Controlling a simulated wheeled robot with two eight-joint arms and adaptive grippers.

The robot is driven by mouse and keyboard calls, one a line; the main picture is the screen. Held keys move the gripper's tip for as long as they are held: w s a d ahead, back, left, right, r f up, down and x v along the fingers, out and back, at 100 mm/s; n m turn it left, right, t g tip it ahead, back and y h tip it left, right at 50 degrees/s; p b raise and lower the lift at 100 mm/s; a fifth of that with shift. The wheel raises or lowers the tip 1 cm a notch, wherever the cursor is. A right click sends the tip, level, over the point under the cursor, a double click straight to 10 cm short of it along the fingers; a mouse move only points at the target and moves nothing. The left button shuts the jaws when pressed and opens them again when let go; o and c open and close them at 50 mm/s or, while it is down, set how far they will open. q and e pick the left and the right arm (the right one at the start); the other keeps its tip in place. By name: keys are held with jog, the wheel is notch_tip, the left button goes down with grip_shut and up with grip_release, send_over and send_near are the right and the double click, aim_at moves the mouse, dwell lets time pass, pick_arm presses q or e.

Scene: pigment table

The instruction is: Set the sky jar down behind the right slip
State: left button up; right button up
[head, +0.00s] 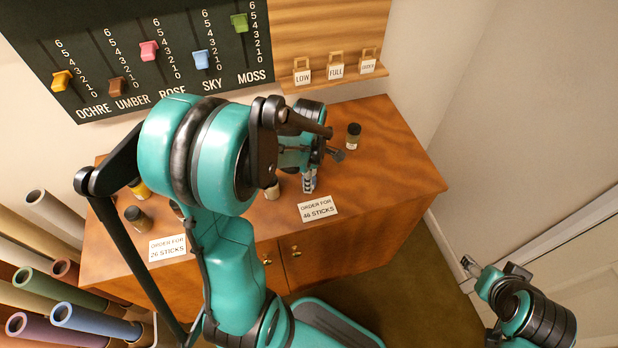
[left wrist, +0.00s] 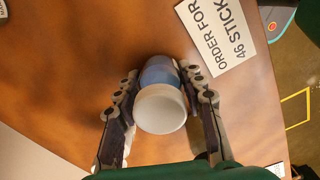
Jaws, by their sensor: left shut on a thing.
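The right slip (head: 318,208), reading "ORDER FOR 46 STICKS", lies flat near the table's front edge; it also shows in the left wrist view (left wrist: 217,38). My left gripper (head: 310,172) is just behind this slip, pointing down. It is shut on the sky jar (left wrist: 160,108), which has a white lid and a blue body between the two fingers. In the head view only a bit of the jar shows under the gripper. I cannot tell whether its base touches the table. My right gripper (head: 470,265) hangs away from the table at lower right; its jaws are too small to read.
The left slip (head: 168,248) reads "ORDER FOR 26 STICKS". A dark-lidded jar (head: 353,136) stands farther back right. Other jars, including a brown-lidded one (head: 138,218) and a pale one (head: 272,191), stand to the left. The table's right end (head: 405,180) is clear.

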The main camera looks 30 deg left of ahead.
pick_arm(q)
jog(key=shift+f, duration=0.2)
jog(key=o, duration=1.2)
